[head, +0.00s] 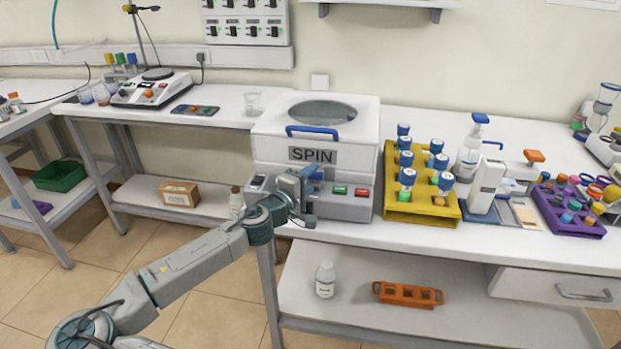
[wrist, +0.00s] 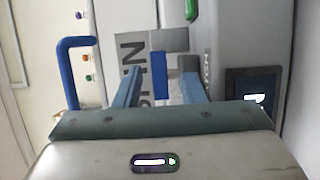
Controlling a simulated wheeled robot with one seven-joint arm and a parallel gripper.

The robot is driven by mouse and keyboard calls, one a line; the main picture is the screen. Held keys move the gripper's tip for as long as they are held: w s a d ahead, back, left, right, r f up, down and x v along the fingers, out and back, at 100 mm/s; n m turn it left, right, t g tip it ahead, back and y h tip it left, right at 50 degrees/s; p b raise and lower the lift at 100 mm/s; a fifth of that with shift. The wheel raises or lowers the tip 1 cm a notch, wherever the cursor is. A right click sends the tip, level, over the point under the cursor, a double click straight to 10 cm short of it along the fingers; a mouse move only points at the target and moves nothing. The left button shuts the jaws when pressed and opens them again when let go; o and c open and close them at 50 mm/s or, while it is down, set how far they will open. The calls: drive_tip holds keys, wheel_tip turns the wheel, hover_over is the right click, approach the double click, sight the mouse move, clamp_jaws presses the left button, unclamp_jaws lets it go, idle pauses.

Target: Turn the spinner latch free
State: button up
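The spinner (head: 275,128) is a white and grey box marked SPIN, with a round window in its lid. A blue lid handle (head: 312,132) runs along the lid's front edge; it also shows at the left of the wrist view (wrist: 66,75). The latch is a blue bar (wrist: 159,76) by a grey plate beside the SPIN label. My gripper (head: 303,178) is at the spinner's front and hides much of the latch in the head view. In the wrist view my gripper (wrist: 161,63) is open, with a finger on each side of the blue bar. Contact cannot be told.
Green (head: 340,190) and red (head: 361,192) buttons sit right of the gripper, and a small display (head: 258,182) sits left. A yellow rack (head: 425,208) of blue-capped vials stands right of the spinner. A glass beaker (head: 252,103) stands behind left.

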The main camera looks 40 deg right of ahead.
clamp_jaws()
drive_tip(key=shift+s+t, duration=0.1)
drive_tip(key=shift+t, duration=0.3)
drive_tip(key=n+t+y, duration=0.1)
drive_tip(key=t, duration=0.1)
drive_tip(key=n+t+y, duration=0.1)
drive_tip(key=n+t, duration=0.1)
drive_tip(key=n+t+y, duration=0.1)
drive_tip(key=y, duration=0.1)
drive_tip(key=shift+s+d+n+t, duration=0.25)
drive_tip(key=shift+s+n+t, duration=0.05)
drive_tip(key=shift+n+t, duration=0.1)
drive_tip(key=shift+s+d+n+t+y, duration=0.1)
drive_tip(key=shift+d+n+t+y, duration=0.05)
drive_tip(key=shift+n+t+y, duration=1.9)
drive_tip(key=shift+y, duration=0.65)
